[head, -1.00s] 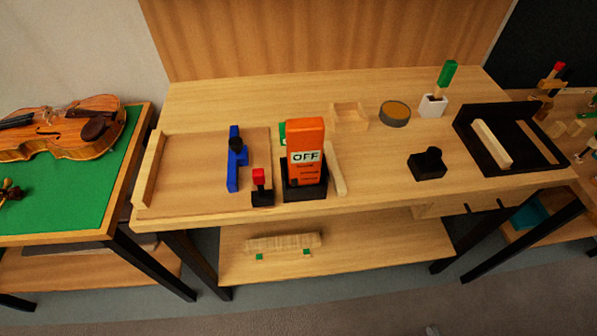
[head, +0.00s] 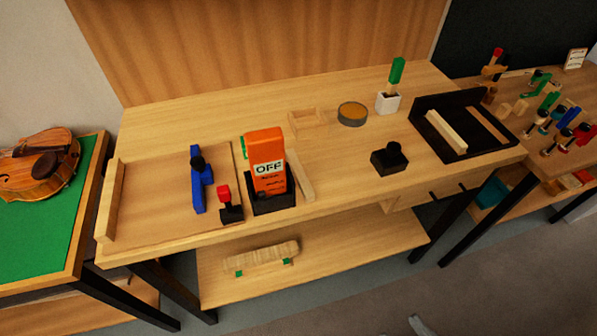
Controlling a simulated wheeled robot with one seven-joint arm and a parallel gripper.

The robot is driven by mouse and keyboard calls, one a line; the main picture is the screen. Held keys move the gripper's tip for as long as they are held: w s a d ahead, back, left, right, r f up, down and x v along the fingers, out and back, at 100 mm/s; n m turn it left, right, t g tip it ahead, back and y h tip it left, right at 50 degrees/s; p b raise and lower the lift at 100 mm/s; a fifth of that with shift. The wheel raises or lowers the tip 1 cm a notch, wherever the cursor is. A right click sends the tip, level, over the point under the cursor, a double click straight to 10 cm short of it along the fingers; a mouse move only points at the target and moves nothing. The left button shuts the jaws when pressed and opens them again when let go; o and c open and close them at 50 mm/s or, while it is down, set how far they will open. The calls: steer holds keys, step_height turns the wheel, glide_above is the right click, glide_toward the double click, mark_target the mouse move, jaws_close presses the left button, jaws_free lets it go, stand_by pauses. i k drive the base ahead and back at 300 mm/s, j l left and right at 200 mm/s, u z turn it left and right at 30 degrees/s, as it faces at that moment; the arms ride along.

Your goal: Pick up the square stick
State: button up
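A pale, square-edged wooden stick (head: 446,131) lies in the black tray (head: 458,98) at the right end of the bench, slanting from upper left to lower right. A thinner brown strip (head: 487,125) lies at the tray's right side. Another pale wooden stick (head: 301,175) leans or lies just right of the orange OFF bottle (head: 266,160); I cannot tell whether it is square in section. My gripper is not recognisable in the head view.
A black block with a knob (head: 389,159) stands left of the tray. A round tin (head: 352,114) and a white holder with a green-handled tool (head: 388,102) stand behind. Blue and red-topped tools stand left. A small grey piece shows at the bottom edge.

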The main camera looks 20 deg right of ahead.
mark_target(308, 195)
steer(key=j+z, duration=0.2)
steer(key=z, duration=0.25)
steer(key=j+z, duration=0.2)
steer(key=z, duration=0.25)
steer(key=k+j+z, duration=0.15)
steer(key=z, duration=0.3)
